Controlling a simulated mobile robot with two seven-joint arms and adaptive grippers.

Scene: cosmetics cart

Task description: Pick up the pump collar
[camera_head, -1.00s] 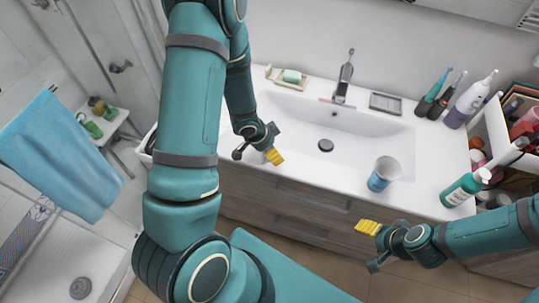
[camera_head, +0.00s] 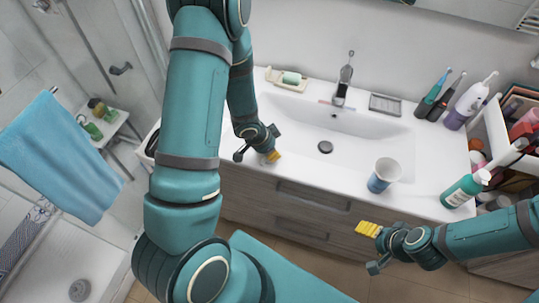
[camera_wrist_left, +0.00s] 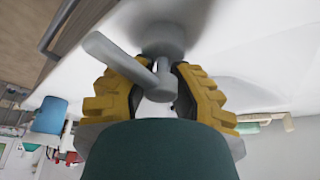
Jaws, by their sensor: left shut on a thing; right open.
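The grey pump collar (camera_wrist_left: 163,38) shows in the left wrist view, with a stem and a spout that points to the upper left. My left gripper (camera_wrist_left: 161,76) has its yellow fingers on both sides of the stem and is shut on it. My right gripper (camera_head: 368,229) is open and empty in front of the cabinet. Whether the collar touches the counter is hard to tell.
The white sink counter (camera_head: 430,185) carries a blue and white cup (camera_head: 384,175), a green bottle (camera_head: 463,190), toothbrushes (camera_head: 433,95) and a soap dish (camera_head: 275,80). A full organizer (camera_head: 493,130) stands at right. The front counter between gripper and cup is clear.

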